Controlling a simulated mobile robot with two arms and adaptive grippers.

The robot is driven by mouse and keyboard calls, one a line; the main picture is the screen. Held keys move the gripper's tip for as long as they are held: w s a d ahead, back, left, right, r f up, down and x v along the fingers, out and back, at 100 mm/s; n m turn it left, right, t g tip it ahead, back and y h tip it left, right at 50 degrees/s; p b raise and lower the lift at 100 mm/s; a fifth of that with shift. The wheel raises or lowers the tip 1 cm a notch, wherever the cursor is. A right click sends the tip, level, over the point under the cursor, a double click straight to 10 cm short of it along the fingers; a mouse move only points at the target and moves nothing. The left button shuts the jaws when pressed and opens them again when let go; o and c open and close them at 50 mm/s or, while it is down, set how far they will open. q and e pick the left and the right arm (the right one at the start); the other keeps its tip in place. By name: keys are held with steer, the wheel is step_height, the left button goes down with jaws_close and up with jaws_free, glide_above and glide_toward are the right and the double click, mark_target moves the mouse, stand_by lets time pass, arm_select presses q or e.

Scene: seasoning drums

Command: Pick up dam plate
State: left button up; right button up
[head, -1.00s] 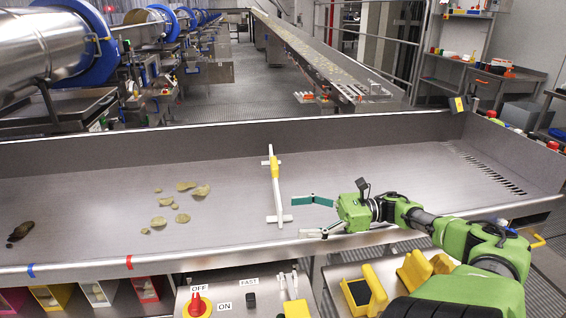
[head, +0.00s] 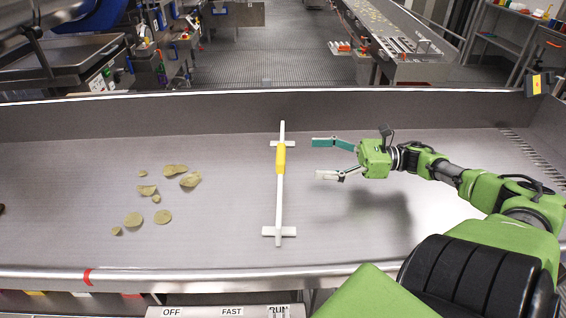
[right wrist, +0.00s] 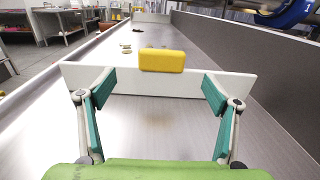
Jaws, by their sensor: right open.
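The dam plate (head: 280,206) is a thin white upright plate with short cross feet and a yellow block grip (head: 281,158) on its upper edge. It stands across the metal conveyor tray. My right gripper (head: 316,159) is open just to the right of it, fingers pointing at it, apart from it in the head view. In the right wrist view the white plate (right wrist: 150,84) spans ahead between the open fingers (right wrist: 158,92), with the yellow grip (right wrist: 162,61) at its top centre. My left gripper is not in view.
Several chips (head: 147,190) lie on the tray floor (head: 70,200) left of the plate. The tray has a raised back wall (head: 200,112) and a front rim with a red mark (head: 87,277). The tray floor right of the plate is clear.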

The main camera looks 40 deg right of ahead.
mark_target(281, 152)
steer(key=x, duration=0.5)
steer(key=w+a, duration=0.1)
steer(key=w+a+r, duration=0.1)
steer(key=w+a, duration=0.1)
steer(key=shift+w+r, duration=0.1)
steer(key=shift+w, duration=0.05)
steer(key=shift+w+a, duration=0.3)
steer(key=shift+c, duration=0.4)
steer(key=c, duration=1.7)
